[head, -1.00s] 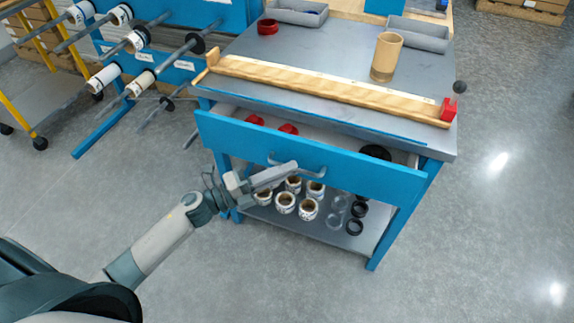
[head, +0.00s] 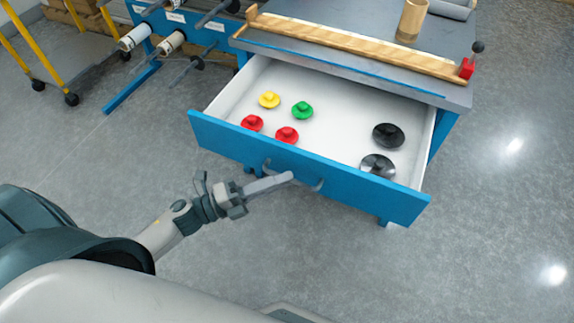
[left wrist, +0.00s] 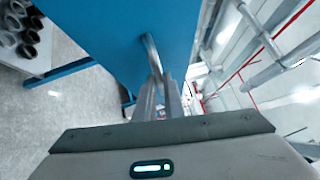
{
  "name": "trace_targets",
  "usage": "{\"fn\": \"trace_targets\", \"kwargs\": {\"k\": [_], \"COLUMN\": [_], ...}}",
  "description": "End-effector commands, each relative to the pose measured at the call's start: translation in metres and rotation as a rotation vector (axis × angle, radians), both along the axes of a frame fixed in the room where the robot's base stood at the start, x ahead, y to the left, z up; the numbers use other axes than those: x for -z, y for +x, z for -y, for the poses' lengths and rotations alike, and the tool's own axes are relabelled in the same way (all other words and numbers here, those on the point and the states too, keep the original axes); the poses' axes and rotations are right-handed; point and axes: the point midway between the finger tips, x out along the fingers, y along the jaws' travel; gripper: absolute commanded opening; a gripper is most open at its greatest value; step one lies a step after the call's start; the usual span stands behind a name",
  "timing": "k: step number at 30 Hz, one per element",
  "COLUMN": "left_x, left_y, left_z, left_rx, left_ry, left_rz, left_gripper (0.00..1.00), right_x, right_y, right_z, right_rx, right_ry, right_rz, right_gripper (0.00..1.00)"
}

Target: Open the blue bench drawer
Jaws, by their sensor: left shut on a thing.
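The blue bench drawer (head: 350,178) stands pulled far out from the bench in the head view, its white inside showing. Its grey bar handle (head: 308,182) is on the middle of the blue front. My left gripper (head: 288,178) is at the left part of this handle. In the left wrist view the two fingers (left wrist: 158,98) close around the handle (left wrist: 152,52), in front of the blue drawer front (left wrist: 120,30). My right gripper is not in view.
In the drawer lie red, yellow (head: 269,99), green (head: 302,110), black (head: 388,135) and grey (head: 377,165) round pieces. The bench top (head: 350,25) carries a wooden bar (head: 350,43). A roll rack (head: 180,40) stands at left. The floor in front is clear.

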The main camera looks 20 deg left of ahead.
Motion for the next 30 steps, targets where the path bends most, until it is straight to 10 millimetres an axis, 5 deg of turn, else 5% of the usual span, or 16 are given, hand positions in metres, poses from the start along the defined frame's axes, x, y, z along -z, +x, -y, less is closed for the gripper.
{"fn": "trace_targets", "kwargs": {"k": [15,18,30], "left_x": [0.0005,0.0005,0.0002], "left_y": [-0.0113,-0.0112,-0.0113], "left_z": [-0.0007,-0.0007,-0.0005], "left_rx": [-0.001,-0.001,0.000], "left_ry": [0.001,0.001,0.000], "left_rz": [-0.001,-0.001,0.000], "left_gripper": [0.00,0.28,0.28], "right_x": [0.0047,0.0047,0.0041], "right_y": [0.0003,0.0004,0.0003], "right_z": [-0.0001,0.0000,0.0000], "right_rx": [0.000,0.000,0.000], "right_ry": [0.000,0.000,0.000], "right_rz": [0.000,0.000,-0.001], "right_gripper": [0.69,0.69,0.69]}}
